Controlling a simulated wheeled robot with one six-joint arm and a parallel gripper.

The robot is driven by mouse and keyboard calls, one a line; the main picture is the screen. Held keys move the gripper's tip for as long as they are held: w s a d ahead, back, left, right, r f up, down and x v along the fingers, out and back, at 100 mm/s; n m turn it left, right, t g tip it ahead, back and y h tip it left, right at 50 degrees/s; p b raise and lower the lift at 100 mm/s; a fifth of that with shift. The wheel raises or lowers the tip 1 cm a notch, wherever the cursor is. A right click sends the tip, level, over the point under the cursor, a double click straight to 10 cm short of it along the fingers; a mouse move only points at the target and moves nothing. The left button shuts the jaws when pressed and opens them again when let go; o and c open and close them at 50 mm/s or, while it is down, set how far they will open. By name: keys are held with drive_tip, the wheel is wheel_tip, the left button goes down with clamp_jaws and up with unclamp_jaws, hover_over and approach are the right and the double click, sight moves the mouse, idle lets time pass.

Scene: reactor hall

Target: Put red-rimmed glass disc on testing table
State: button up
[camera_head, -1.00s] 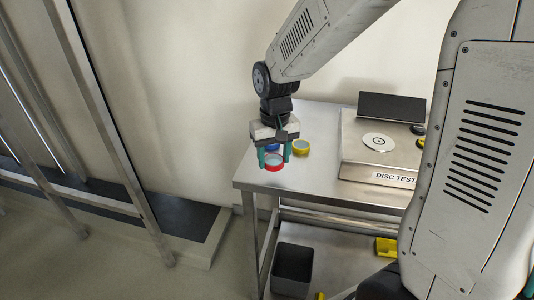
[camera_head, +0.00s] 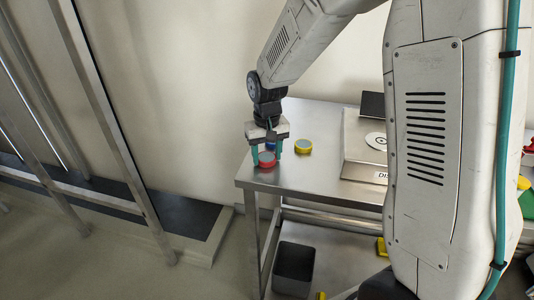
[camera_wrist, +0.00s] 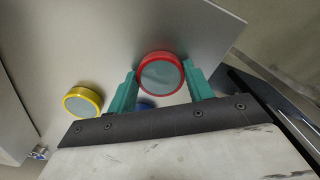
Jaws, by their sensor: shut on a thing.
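The red-rimmed glass disc (camera_head: 267,164) has a grey glass face. My gripper (camera_head: 266,158) is shut on it, with teal fingers on both sides, above the left front part of the metal table (camera_head: 310,178). Whether the disc is clear of the tabletop is hard to tell. In the wrist view the red-rimmed disc (camera_wrist: 160,73) sits between the fingertips of my gripper (camera_wrist: 163,85). The disc tester (camera_head: 364,160), a raised metal unit with a round white plate (camera_head: 376,141), stands on the table to the right; my arm hides its right part.
A yellow-rimmed disc (camera_head: 303,146) lies just right of my gripper. A blue-rimmed disc (camera_head: 270,146) is behind it, partly hidden, and shows slightly in the wrist view (camera_wrist: 145,104). A dark bin (camera_head: 294,268) stands below the table. Bare tabletop lies between the yellow-rimmed disc and the tester.

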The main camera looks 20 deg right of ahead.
sight(267, 158)
drive_tip(key=o, duration=1)
drive_tip(key=shift+f, duration=0.15)
wheel_tip(267, 158, up, 12)
drive_tip(key=s+d+r, duration=0.1)
drive_tip(key=s+r, duration=0.2)
drive_tip(key=s, duration=0.5)
drive_tip(key=s+d+r, duration=0.1)
drive_tip(key=s+r, duration=0.3)
drive_tip(key=s, duration=0.4)
drive_tip(key=shift+t, duration=0.6)
drive_tip(key=s, duration=0.4)
drive_tip(key=s+f, duration=0.1)
drive_tip(key=s, duration=0.4)
drive_tip(key=s+d+f, duration=0.1)
drive_tip(key=s, duration=0.4)
drive_tip(key=shift+f, duration=0.15)
